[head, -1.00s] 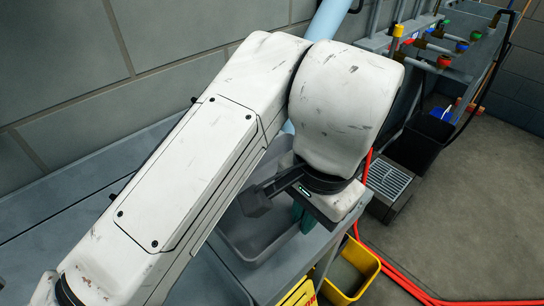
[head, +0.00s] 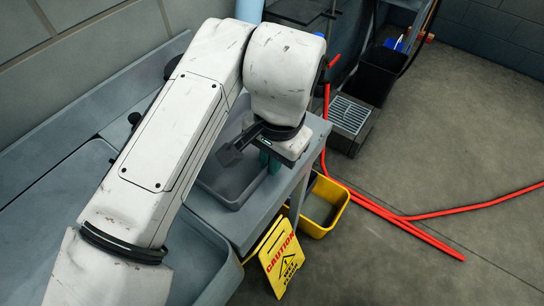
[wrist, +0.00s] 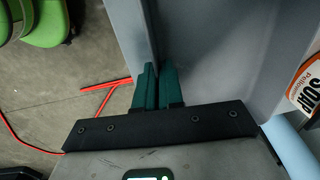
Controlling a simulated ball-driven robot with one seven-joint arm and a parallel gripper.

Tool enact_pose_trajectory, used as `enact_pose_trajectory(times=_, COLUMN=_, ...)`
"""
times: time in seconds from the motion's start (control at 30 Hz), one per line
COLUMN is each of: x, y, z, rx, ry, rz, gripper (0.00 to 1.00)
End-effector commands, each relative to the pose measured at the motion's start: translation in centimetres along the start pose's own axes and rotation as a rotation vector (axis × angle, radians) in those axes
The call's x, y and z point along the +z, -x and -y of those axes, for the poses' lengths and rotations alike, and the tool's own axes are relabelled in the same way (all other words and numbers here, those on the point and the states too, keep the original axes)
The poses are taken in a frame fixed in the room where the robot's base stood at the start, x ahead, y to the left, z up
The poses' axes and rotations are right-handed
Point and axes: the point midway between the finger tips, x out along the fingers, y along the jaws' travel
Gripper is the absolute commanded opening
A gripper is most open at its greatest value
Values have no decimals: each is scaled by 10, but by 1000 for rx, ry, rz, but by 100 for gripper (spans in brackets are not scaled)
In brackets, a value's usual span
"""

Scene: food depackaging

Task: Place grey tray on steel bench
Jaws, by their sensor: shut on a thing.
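The grey tray (head: 228,185) is an open, shallow box at the right end of the steel bench (head: 318,128), partly hidden behind my arm. My gripper (head: 270,162) is at the tray's right side. In the wrist view its green fingers (wrist: 158,88) are shut on the thin upright wall of the tray (wrist: 188,45), with the tray's inside to the right of the fingers. I cannot tell whether the tray's bottom touches the bench top.
A yellow bucket (head: 328,208) and a yellow caution sign (head: 283,262) stand by the bench's right edge. A red hose (head: 420,232) runs over the floor. A black bin (head: 375,78) and a grated box (head: 350,112) are behind. The right floor is mostly clear.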

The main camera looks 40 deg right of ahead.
Motion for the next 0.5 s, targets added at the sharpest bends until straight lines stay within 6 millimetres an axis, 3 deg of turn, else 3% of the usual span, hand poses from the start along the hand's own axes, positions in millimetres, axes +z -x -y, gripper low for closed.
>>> enact_pose_trajectory(times=0.07, x=0, y=-3, z=0, rx=0, ry=0, rz=-1, gripper=0)
enact_pose_trajectory(times=0.1, x=0, y=-3, z=0, rx=1, ry=0, rz=-1, gripper=8)
enact_pose_trajectory(times=0.37, x=0, y=-2, z=0, rx=0, ry=0, rz=0, gripper=33)
enact_pose_trajectory(times=0.5, x=0, y=-2, z=0, rx=0, ry=0, rz=0, gripper=33)
